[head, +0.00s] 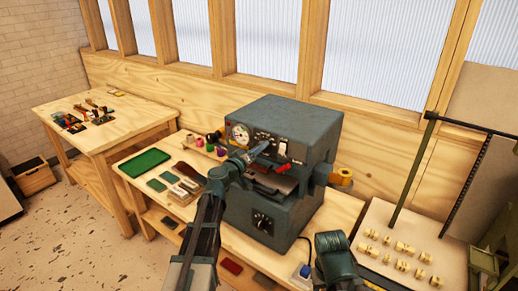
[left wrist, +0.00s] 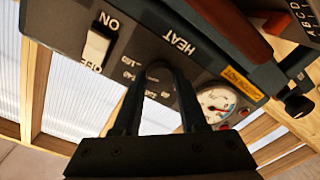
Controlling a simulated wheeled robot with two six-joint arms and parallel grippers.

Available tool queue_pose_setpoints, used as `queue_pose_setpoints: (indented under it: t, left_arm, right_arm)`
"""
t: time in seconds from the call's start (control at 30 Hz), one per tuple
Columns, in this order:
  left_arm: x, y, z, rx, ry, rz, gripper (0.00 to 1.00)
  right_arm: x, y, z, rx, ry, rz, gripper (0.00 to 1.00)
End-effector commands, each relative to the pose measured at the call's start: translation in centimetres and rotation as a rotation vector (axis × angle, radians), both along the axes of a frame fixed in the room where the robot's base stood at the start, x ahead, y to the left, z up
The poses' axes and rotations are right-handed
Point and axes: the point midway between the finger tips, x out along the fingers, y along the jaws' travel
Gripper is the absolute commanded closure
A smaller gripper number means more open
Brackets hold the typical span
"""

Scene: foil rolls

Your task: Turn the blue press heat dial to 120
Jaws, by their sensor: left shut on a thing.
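The blue-grey press (head: 262,185) stands on the wooden bench. Its heat dial (left wrist: 160,72) is a small dark knob on the upper front panel, beside the HEAT label, with number marks around it that are too small to read surely. My left gripper (head: 256,153) is at that panel in the head view. In the left wrist view its two fingers (left wrist: 163,76) are shut on the dial, one on each side, and cover much of it. The dial's pointer and setting cannot be made out. My right gripper's fingers do not show.
A white ON/OFF switch (left wrist: 97,46) and a round gauge (left wrist: 217,103) flank the dial. A green mat (head: 144,162) lies left. A lower dial (head: 262,221) is on the base.

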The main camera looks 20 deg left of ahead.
Motion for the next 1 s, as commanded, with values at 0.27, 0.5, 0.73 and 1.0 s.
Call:
queue_pose_setpoints:
  t: [0.27,0.5,0.73,1.0]
  left_arm:
    - [-0.01,0.04,0.01,-0.034,0.013,0.001,1.00]
    - [0.00,0.06,0.03,-0.174,0.063,0.002,1.00]
    - [0.01,0.11,0.00,-0.374,0.137,0.002,1.00]
    - [0.02,0.13,-0.03,-0.610,0.222,0.001,1.00]
  right_arm:
    - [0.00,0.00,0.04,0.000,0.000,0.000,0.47]
    - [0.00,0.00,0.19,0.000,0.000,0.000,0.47]
    - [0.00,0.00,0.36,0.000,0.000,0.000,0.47]
    - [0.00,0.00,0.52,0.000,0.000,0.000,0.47]
